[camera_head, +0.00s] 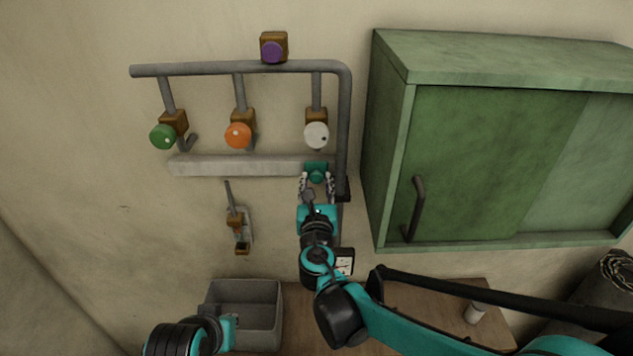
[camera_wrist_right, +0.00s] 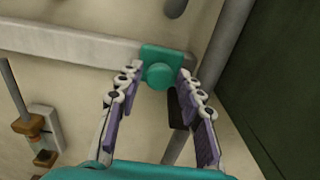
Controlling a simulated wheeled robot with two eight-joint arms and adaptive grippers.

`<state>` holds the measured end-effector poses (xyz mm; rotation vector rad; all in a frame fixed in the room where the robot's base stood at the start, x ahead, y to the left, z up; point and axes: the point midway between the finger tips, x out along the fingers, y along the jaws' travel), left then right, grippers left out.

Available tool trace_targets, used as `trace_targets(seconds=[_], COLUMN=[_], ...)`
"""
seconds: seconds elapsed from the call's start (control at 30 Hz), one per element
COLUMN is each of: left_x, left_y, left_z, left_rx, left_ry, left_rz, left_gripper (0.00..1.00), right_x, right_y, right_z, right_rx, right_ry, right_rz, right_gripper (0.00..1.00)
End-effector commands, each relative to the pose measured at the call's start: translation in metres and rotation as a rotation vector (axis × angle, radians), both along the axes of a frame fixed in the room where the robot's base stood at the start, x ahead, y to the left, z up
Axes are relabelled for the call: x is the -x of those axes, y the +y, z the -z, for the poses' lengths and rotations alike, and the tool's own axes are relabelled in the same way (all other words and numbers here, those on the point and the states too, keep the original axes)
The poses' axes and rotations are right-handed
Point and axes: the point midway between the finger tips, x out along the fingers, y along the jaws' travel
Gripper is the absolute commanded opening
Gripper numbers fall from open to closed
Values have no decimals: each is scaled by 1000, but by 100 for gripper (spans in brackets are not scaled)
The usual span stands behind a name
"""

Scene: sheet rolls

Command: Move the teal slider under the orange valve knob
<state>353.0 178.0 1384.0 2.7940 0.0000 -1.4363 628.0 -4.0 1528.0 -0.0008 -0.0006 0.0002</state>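The teal slider (camera_head: 316,168) sits on the right part of a grey horizontal rail (camera_head: 225,166), below the white knob (camera_head: 316,134). The orange valve knob (camera_head: 238,135) is farther left, above the rail's middle. My right gripper (camera_head: 317,182) is at the slider, one finger on either side of its round knob. In the right wrist view the slider (camera_wrist_right: 160,74) shows between the fingertips (camera_wrist_right: 158,80), with small gaps, so the gripper looks open around it. My left gripper (camera_head: 229,331) is low at the left by the grey bin; its fingers cannot be made out.
A green knob (camera_head: 163,136) is left of the orange one. Grey pipes (camera_head: 200,69) run above, with a purple knob (camera_head: 272,51). A lever (camera_head: 235,220) is below the rail. A green cabinet (camera_head: 480,150) stands right. A grey bin (camera_head: 262,290) sits below.

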Motion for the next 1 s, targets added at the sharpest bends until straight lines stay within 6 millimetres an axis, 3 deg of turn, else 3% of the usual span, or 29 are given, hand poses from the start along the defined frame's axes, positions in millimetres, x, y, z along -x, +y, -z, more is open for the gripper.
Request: trace_targets(seconds=[0.13,0.27,0.57,0.67,1.0], left_x=[0,0,0,0,0], left_y=[0,0,0,0,0], left_z=[0,0,3,8,30], left_rx=[0,0,0,0,0], left_ry=[0,0,0,0,0], left_rz=[0,0,0,0,0], left_gripper=[0,0,0,0,0], right_x=[0,0,0,0,0], right_y=[0,0,10,26,108], right_z=[0,0,1,2,2], right_rx=[0,-1,-1,-1,0], right_ry=[0,0,0,0,0], right_rz=[0,0,-2,-4,-5], right_gripper=[34,0,0,0,0])
